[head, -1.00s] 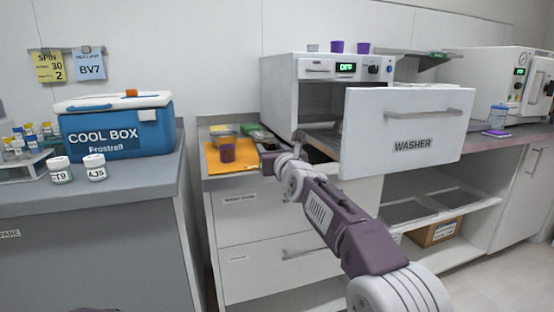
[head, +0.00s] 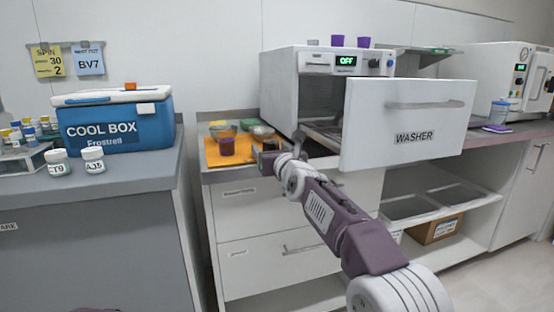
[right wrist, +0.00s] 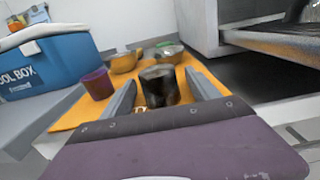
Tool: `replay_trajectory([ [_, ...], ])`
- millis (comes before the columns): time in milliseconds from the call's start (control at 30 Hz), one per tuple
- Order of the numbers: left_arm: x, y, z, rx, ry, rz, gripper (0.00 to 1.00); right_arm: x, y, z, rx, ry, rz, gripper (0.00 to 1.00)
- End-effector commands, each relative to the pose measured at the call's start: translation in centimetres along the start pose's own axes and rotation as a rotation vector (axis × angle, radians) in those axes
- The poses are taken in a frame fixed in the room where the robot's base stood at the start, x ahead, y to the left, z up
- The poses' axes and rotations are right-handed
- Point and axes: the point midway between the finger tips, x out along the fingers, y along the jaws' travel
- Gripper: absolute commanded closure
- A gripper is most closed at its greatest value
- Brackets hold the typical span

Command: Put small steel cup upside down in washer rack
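A small dark, shiny cup (right wrist: 159,88), apparently the steel cup, stands on the orange mat (head: 216,160) with what looks like its open end up. In the right wrist view it sits between the fingertips of my right gripper (right wrist: 161,78). The fingers are open, with gaps on both sides. In the head view the right gripper (head: 276,147) is at the mat's right edge and partly hides the cup. The washer (head: 283,85) has its front drawer (head: 405,125) pulled out. The rack inside is mostly hidden by the drawer front. My left gripper is not seen.
A purple cup (head: 227,147) and metal bowls (head: 223,131) stand on the mat close by. The washer body is right of the mat. Cups (head: 337,41) stand on its top. A blue cool box (head: 116,125) is on the left counter.

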Motion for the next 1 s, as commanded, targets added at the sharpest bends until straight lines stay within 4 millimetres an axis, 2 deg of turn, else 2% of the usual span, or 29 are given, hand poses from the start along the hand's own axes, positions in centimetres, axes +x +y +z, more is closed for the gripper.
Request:
replay_trajectory([
  [167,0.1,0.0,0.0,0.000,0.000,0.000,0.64,-0.1,0.0,-0.1,0.000,0.000,0.000,0.30],
  [267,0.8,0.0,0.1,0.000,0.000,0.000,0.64,-0.8,0.0,-0.2,0.000,-0.001,0.000,0.30],
  [500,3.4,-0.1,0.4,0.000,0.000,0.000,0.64,-5.0,0.0,-0.5,0.001,-0.002,0.000,0.30],
  [700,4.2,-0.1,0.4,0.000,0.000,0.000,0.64,-8.1,0.0,-0.1,0.000,-0.001,0.000,0.30],
  [800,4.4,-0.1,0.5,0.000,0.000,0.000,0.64,-8.8,0.0,-0.1,0.000,0.000,0.000,0.30],
  [1000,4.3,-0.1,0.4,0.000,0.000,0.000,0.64,-9.1,0.0,0.0,0.000,0.000,0.000,0.30],
])
